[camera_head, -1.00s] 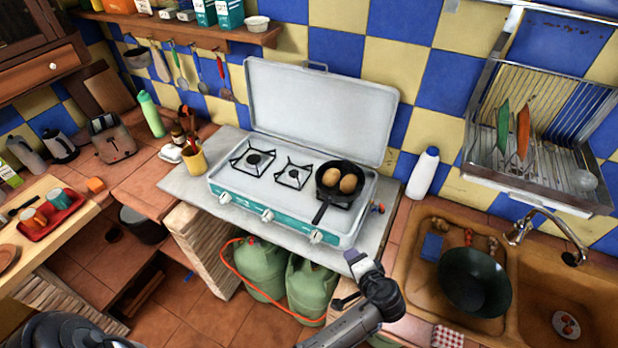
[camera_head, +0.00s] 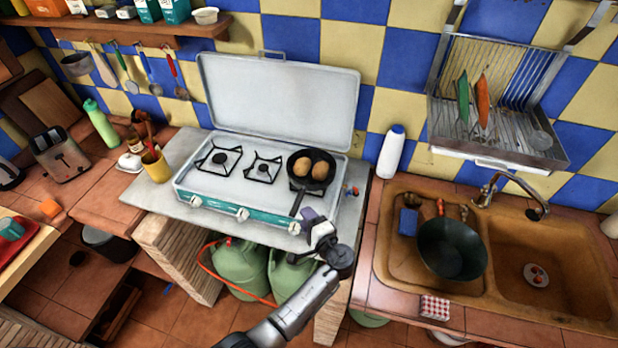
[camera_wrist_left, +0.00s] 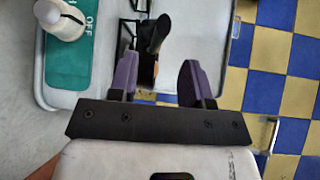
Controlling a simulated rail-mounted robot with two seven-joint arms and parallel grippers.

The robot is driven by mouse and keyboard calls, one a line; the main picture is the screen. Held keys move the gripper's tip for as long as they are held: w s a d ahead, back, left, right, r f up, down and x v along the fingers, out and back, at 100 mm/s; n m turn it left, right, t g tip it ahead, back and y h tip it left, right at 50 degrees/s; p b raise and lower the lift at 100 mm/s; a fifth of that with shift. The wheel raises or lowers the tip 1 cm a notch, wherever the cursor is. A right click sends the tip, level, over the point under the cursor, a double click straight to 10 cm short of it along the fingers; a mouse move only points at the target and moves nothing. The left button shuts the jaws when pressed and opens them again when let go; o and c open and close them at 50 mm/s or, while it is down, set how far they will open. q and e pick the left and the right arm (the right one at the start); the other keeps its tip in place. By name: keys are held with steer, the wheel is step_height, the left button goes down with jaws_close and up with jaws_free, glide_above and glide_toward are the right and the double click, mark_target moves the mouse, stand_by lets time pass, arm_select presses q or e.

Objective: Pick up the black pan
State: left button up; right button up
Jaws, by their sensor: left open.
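The black pan (camera_head: 311,170) sits on the right burner of the camping stove, with two brown, egg-shaped items in it. Its handle points toward the front edge of the stove. My left gripper (camera_head: 314,222) is open, just in front of the handle's end. In the left wrist view the two purple fingers of my left gripper (camera_wrist_left: 158,64) are spread apart. The dark pan handle (camera_wrist_left: 150,38) lies ahead, closer to the left finger, and nothing is visibly gripped. My right gripper is not in view.
The stove (camera_head: 230,195) stands on a grey slab, its white lid (camera_head: 280,100) raised behind. A white bottle (camera_head: 391,152) stands right of it. A dark wok (camera_head: 452,250) lies in the sink (camera_head: 400,270). Green gas bottles (camera_head: 240,268) stand below.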

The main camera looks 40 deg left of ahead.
mark_target(298, 208)
arm_select(q)
steer(key=shift+b+x, duration=0.45)
steer(key=shift+x, duration=2.6)
steer(key=shift+s+f, duration=0.1)
jaws_close()
